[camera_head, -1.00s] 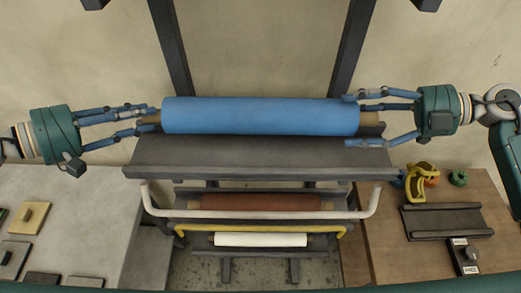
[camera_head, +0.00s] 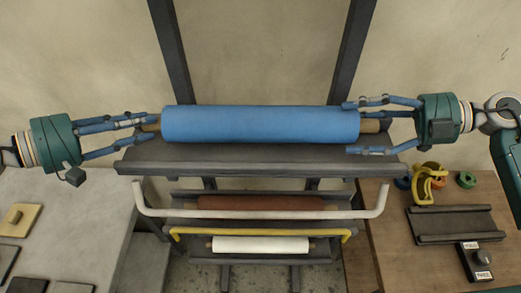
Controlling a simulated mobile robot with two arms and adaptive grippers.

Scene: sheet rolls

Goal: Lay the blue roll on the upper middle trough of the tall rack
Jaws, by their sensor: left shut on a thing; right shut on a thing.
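The blue roll (camera_head: 260,124) lies level across the upper middle of the tall rack, in front of its two dark uprights. The grey upper trough (camera_head: 260,156) shows just below and in front of it. I cannot tell whether the roll touches the trough, since its underside is hidden. My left gripper (camera_head: 150,131) is shut on the roll's brown core at its left end. My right gripper (camera_head: 366,126) is shut on the core at the right end, with fingers above and below it.
Below are a white bar (camera_head: 262,213), a brown-red roll (camera_head: 260,203), a yellow bar (camera_head: 262,233) and a white roll (camera_head: 260,244). A pale table (camera_head: 85,215) stands at left. A wooden table (camera_head: 385,235) at right bears a dark tray (camera_head: 455,224) and a yellow tool (camera_head: 428,184).

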